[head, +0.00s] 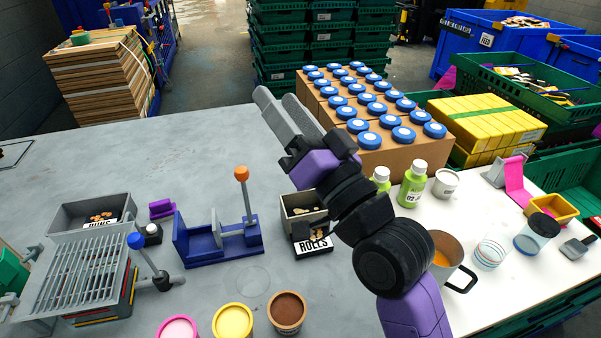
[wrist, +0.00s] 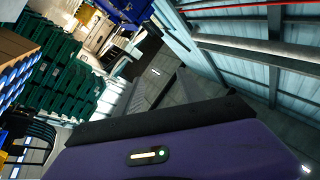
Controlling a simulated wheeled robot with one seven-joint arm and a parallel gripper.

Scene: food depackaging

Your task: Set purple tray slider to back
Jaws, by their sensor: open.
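A dark blue-purple tray (head: 188,246) stands on the grey table, left of the middle in the head view. A grey upright plate (head: 229,237) sits across it, and a grey rod with an orange knob (head: 241,174) rises at its right end. I cannot tell for sure which part is the slider. My gripper (head: 276,97) is raised above the table, up and to the right of the tray, pointing up and left. It is open and empty, apart from the tray. Its grey fingers also show in the wrist view (wrist: 168,82), where the tray is not seen.
A grey bin (head: 302,202) with a ROLLS label stands right of the tray. A blue-knobbed lever (head: 136,241) and a slatted rack (head: 75,280) are at left. Pink, yellow (head: 232,321) and brown tubs stand in front. Blue-lidded jars on boxes (head: 372,148) are behind my arm.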

